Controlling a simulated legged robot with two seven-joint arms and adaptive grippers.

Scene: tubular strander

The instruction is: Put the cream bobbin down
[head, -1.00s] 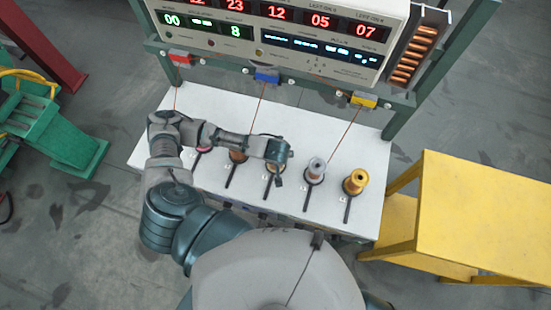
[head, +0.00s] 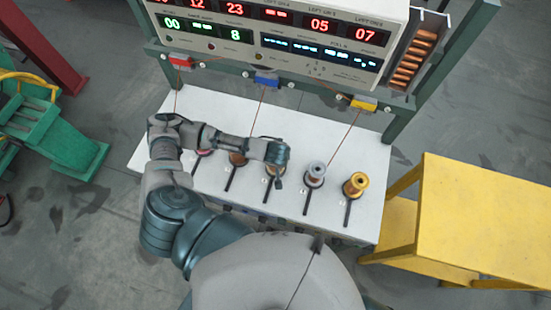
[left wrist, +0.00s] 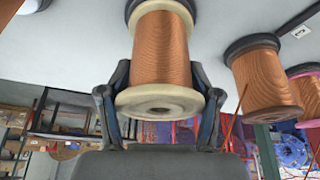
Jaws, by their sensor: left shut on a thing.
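The cream bobbin (left wrist: 160,48) has cream flanges and is wound with copper wire. In the left wrist view, which shows the bench upside down, its far flange is at a dark holder ring against the white bench top. My left gripper (left wrist: 161,100) has a finger on each side of the near cream flange and is shut on it. In the head view my left gripper (head: 277,154) is over the middle holder and covers most of this bobbin. Whether the bobbin is fully seated I cannot tell. My right gripper is not in view.
A grey bobbin (head: 315,172) and a yellow bobbin (head: 355,184) stand to the right on the white bench (head: 336,205). A dark-flanged bobbin (left wrist: 265,75) is close beside in the wrist view. The display panel (head: 280,35) rises behind; a yellow table (head: 490,210) stands right.

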